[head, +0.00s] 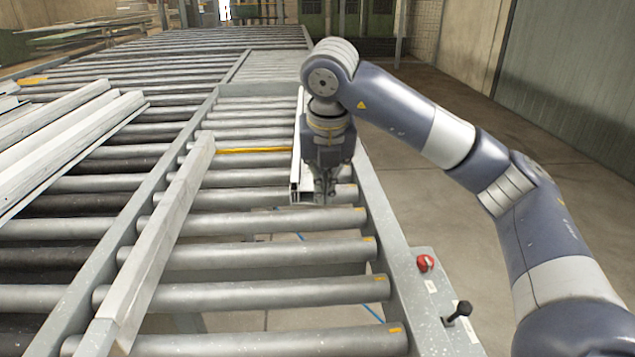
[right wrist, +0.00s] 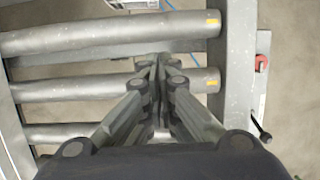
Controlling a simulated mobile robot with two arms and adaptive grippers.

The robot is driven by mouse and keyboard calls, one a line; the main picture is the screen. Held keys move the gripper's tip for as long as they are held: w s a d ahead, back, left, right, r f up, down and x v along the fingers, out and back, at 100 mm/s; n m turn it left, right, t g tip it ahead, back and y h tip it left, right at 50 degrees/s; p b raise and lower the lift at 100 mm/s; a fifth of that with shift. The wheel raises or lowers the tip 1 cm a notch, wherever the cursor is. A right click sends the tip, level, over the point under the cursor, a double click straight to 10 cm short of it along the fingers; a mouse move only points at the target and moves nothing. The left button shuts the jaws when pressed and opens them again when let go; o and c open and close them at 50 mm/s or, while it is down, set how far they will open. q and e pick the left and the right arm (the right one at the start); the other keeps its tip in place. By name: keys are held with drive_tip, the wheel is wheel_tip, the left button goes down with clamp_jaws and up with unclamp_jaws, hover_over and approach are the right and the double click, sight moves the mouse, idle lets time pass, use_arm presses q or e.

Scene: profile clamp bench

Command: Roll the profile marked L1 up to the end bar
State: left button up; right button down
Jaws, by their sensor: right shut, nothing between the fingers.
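A pale aluminium profile (head: 297,165) lies lengthwise along the right side of the roller lane, its open hollow end toward me; no L1 mark can be read. My right gripper (head: 324,192) is shut and empty, pointing down beside that near end; I cannot tell whether it touches. In the right wrist view the closed fingers (right wrist: 158,62) are over the rollers, and a pale piece, likely the profile's end (right wrist: 135,4), shows at the top edge. A flat cross plate (head: 262,92) spans the far end of the lane; I cannot tell if it is the end bar. My left gripper is out of view.
A long grey angled rail (head: 165,235) runs along the lane's left side. White profiles (head: 65,140) lie on the rollers further left. The right side frame carries a red button (head: 425,263) and a black-knobbed lever (head: 459,312). The near rollers (head: 255,291) are bare.

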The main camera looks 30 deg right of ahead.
sight(320, 214)
drive_tip(key=w+f, duration=0.1)
drive_tip(key=f, duration=0.1)
drive_tip(key=w+d+f+p, duration=0.1)
drive_tip(key=f, duration=0.2)
drive_tip(key=w+d+f+p, duration=0.1)
drive_tip(key=w+f, duration=0.1)
drive_tip(key=shift+f, duration=0.3)
drive_tip(key=shift+w+d+p, duration=0.1)
drive_tip(key=shift+w+p, duration=0.3)
drive_tip(key=shift+w+d+f, duration=0.1)
drive_tip(key=shift+w+d, duration=0.1)
drive_tip(key=shift+w, duration=0.3)
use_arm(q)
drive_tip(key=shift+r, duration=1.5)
use_arm(e)
drive_tip(key=shift+w, duration=0.1)
